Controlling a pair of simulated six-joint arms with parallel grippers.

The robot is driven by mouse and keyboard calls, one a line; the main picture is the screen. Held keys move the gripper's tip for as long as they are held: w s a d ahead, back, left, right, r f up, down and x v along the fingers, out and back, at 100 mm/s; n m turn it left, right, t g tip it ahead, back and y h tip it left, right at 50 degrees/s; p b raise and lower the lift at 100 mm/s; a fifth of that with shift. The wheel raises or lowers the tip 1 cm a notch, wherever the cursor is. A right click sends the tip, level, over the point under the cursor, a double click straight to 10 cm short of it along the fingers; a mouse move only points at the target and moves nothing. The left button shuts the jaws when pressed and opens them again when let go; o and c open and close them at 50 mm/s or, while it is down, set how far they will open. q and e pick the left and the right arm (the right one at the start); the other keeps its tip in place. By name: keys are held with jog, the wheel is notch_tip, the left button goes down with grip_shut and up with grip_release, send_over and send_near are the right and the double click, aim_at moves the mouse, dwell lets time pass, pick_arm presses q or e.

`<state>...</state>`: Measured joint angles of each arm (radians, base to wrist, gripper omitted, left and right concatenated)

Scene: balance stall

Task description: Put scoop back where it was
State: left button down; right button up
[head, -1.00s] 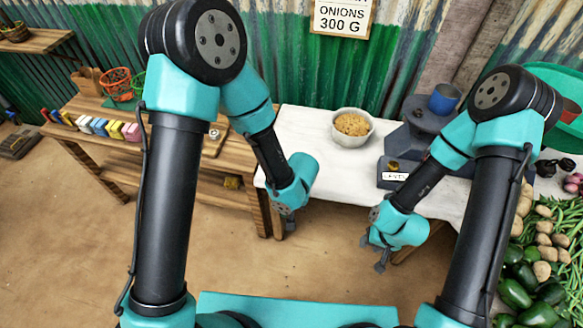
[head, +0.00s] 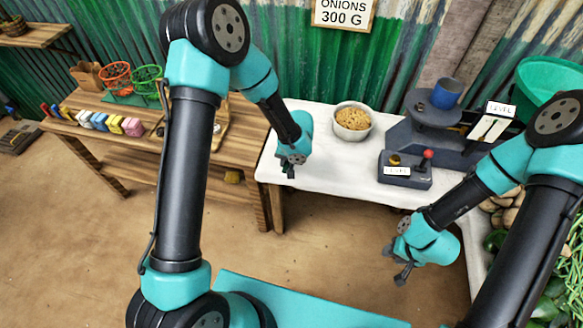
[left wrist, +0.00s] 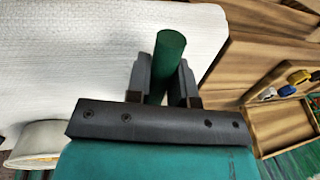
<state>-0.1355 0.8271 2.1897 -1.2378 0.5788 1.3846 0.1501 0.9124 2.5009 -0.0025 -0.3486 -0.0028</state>
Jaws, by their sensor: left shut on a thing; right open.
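My left gripper (head: 288,172) is over the left end of the white-covered table. In the left wrist view its jaws (left wrist: 166,85) are shut on a green cylindrical handle (left wrist: 171,45), which appears to be the scoop's. The scoop's head is hidden, and the scoop does not show clearly in the head view. My right gripper (head: 403,274) is open and empty, low in front of the table.
A bowl of grain-like food (head: 352,135) stands on the white table (head: 330,165), right of my left gripper. A dark scale (head: 435,112) and control box (head: 405,180) stand further right. The wooden bench (head: 95,160) at left carries coloured blocks (head: 98,125) and baskets (head: 115,78).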

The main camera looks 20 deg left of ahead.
pick_arm(q)
jog(key=shift+f, duration=1.75)
jog(key=shift+f, duration=0.1)
jog(key=c, duration=1)
grip_release()
notch_tip(320, 180, up, 12)
jog(key=d, duration=0.2)
jog(key=shift+d, duration=0.2)
